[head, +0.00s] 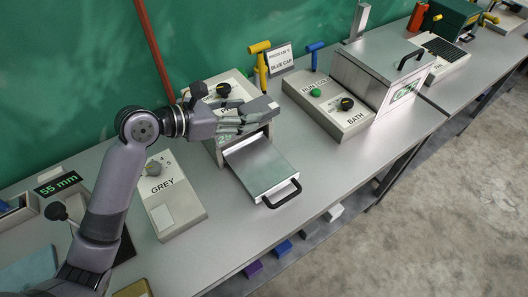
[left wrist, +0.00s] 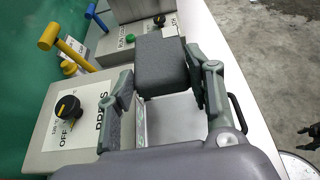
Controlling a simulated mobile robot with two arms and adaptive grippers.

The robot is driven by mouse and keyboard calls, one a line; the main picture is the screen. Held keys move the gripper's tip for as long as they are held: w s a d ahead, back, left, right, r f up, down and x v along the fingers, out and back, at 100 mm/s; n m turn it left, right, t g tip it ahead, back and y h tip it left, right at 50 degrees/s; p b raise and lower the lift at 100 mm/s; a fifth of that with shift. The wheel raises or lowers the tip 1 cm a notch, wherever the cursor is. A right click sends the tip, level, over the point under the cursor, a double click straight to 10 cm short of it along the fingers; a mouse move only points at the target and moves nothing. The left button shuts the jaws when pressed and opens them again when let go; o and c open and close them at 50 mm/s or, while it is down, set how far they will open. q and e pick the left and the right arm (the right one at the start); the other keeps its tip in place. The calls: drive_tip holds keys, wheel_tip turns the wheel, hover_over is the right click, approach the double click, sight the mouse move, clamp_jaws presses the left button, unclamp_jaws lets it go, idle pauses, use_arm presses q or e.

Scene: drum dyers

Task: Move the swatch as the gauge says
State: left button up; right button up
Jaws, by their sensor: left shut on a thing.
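My left gripper (head: 258,116) is over the press (head: 228,152). In the left wrist view its two fingers (left wrist: 162,92) are shut on a dark grey block (left wrist: 162,66), apparently the swatch. The press's drawer (head: 262,165) is out at the front, with a black handle (head: 283,194). A green display on the press is partly hidden and I cannot read it fully. A gauge display (head: 58,184) at the left reads 55 mm. A small dark shape (left wrist: 309,138) looks like my right gripper; its jaws are unclear.
The GREY unit (head: 172,203) stands left of the press. The BATH unit (head: 330,104) and a metal box (head: 372,75) stand right. A yellow tool (head: 262,66), a blue tool (head: 315,54) and a BLUE CAP sign (head: 281,60) stand behind. The bench front right of the drawer is clear.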

use_arm(q)
wheel_tip(320, 180, down, 6)
hover_over(245, 170)
wheel_tip(245, 170, down, 8)
drive_tip(key=shift+f, duration=0.7)
wheel_tip(245, 170, down, 4)
drive_tip(key=shift+f, duration=0.1)
use_arm(e)
drive_tip(key=shift+s+a+f, duration=0.1)
drive_tip(key=shift+s+a, duration=0.2)
drive_tip(key=shift+s, duration=0.15)
use_arm(q)
drive_tip(key=o, duration=1.1)
use_arm(e)
drive_tip(key=shift+s+f, duration=0.1)
drive_tip(key=shift+s, duration=0.05)
